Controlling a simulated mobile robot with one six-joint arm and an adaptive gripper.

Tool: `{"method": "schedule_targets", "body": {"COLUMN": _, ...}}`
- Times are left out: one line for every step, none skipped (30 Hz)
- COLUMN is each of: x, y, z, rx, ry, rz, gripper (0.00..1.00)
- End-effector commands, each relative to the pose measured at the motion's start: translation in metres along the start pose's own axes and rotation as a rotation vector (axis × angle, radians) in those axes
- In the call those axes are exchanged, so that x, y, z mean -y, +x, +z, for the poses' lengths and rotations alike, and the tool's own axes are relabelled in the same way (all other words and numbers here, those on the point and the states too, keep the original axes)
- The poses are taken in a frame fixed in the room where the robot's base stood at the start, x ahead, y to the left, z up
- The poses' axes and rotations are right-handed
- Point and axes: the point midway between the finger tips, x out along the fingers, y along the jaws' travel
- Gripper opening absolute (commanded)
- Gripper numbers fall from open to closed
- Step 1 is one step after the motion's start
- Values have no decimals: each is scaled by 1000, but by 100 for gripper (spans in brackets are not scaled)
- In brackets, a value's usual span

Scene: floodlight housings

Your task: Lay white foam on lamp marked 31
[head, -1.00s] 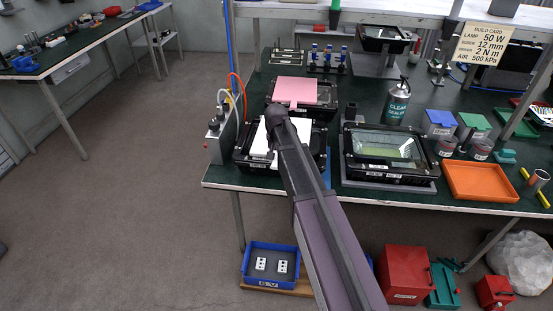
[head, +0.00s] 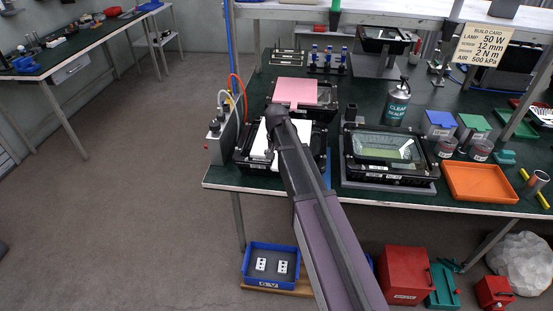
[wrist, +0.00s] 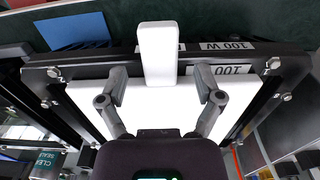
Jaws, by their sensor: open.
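The white foam (head: 259,142) lies flat on the front left lamp housing (head: 243,163), partly hidden by my arm in the head view. In the wrist view the foam (wrist: 150,97) is a white sheet with a raised white tab (wrist: 157,52). The lamp housing under it (wrist: 95,72) carries "100 W" labels; I cannot read a 31 on it. My gripper (wrist: 159,88) is open over the foam, with one finger on each side of the tab's line and clear of the tab. In the head view my arm hides the fingers.
A pink foam (head: 296,91) lies on the lamp housing behind. Another lamp housing with a glass front (head: 388,150) stands to the right. A grey box with hoses (head: 218,146) is close on the left. An orange tray (head: 480,182) and a cleaner bottle (head: 398,101) stand further right.

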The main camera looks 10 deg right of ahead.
Motion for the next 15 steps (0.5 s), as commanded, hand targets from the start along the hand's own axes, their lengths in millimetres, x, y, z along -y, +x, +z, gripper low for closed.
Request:
{"method": "schedule_targets", "body": {"x": 0, "y": -5, "z": 0, "rx": 0, "ry": 0, "rz": 0, "gripper": 84}}
{"method": "schedule_targets", "body": {"x": 0, "y": -6, "z": 0, "rx": 0, "ry": 0, "rz": 0, "gripper": 84}}
{"method": "schedule_targets", "body": {"x": 0, "y": -9, "z": 0, "rx": 0, "ry": 0, "rz": 0, "gripper": 84}}
{"method": "schedule_targets", "body": {"x": 0, "y": -11, "z": 0, "rx": 0, "ry": 0, "rz": 0, "gripper": 84}}
{"method": "schedule_targets", "body": {"x": 0, "y": -13, "z": 0, "rx": 0, "ry": 0, "rz": 0, "gripper": 84}}
{"method": "schedule_targets", "body": {"x": 0, "y": -16, "z": 0, "rx": 0, "ry": 0, "rz": 0, "gripper": 84}}
{"method": "schedule_targets", "body": {"x": 0, "y": -19, "z": 0, "rx": 0, "ry": 0, "rz": 0, "gripper": 84}}
{"method": "schedule_targets", "body": {"x": -1, "y": -21, "z": 0, "rx": 0, "ry": 0, "rz": 0, "gripper": 84}}
{"method": "schedule_targets", "body": {"x": -1, "y": -25, "z": 0, "rx": 0, "ry": 0, "rz": 0, "gripper": 84}}
{"method": "schedule_targets", "body": {"x": -1, "y": -27, "z": 0, "rx": 0, "ry": 0, "rz": 0, "gripper": 84}}
{"method": "schedule_targets", "body": {"x": -1, "y": -30, "z": 0, "rx": 0, "ry": 0, "rz": 0, "gripper": 84}}
{"method": "schedule_targets", "body": {"x": -1, "y": -33, "z": 0, "rx": 0, "ry": 0, "rz": 0, "gripper": 84}}
{"method": "schedule_targets", "body": {"x": -1, "y": -35, "z": 0, "rx": 0, "ry": 0, "rz": 0, "gripper": 84}}
{"method": "schedule_targets", "body": {"x": -1, "y": -38, "z": 0, "rx": 0, "ry": 0, "rz": 0, "gripper": 84}}
{"method": "schedule_targets", "body": {"x": -1, "y": -41, "z": 0, "rx": 0, "ry": 0, "rz": 0, "gripper": 84}}
